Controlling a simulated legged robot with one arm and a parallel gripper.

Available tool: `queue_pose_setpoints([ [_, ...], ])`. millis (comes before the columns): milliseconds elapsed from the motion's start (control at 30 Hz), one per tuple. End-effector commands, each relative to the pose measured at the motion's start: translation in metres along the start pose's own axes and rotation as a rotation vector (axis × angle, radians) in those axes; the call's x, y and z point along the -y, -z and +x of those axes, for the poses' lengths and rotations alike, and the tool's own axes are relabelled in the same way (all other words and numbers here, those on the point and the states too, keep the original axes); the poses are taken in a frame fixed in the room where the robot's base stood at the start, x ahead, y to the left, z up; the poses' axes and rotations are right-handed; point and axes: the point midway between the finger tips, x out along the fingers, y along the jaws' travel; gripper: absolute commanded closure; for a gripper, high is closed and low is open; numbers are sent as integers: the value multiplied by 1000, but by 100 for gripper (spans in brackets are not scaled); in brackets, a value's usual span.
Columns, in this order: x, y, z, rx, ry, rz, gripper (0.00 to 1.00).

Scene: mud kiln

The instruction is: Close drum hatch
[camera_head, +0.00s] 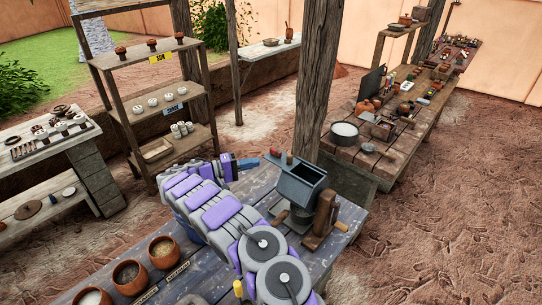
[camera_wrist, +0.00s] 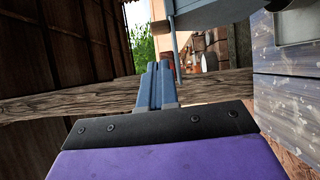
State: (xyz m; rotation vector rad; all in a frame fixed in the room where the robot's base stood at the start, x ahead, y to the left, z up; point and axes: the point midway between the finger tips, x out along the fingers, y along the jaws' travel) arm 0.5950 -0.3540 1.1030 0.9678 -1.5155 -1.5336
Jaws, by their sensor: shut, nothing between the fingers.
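The drum (camera_head: 300,188) is a dark blue-grey, faceted vessel on a wooden stand at the table's right end. Its opening shows at the top, and the hatch appears to stand open; the hatch's exact angle is hard to tell. My gripper (camera_head: 252,162) is just left of the drum, at about the height of its top edge. In the wrist view my gripper (camera_wrist: 160,68) has its blue fingers together and empty. Part of the blue-grey drum (camera_wrist: 210,12) shows at the top there, with a thin bar hanging beside the fingertips. I cannot tell whether they touch.
A wooden post (camera_head: 312,95) rises behind the drum. Clay bowls (camera_head: 162,252) stand at the table's front left. A shelf (camera_head: 150,110) with pots stands at the back left, and a long cluttered workbench (camera_head: 395,155) at the right. Bare ground lies between.

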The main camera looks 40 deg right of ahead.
Motion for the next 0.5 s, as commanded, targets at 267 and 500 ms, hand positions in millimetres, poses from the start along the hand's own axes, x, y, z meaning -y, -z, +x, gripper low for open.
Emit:
queue_pose_setpoints([
  [267,1,0,22,2,-5,6,100],
  [500,1,1,66,2,-2,6,100],
])
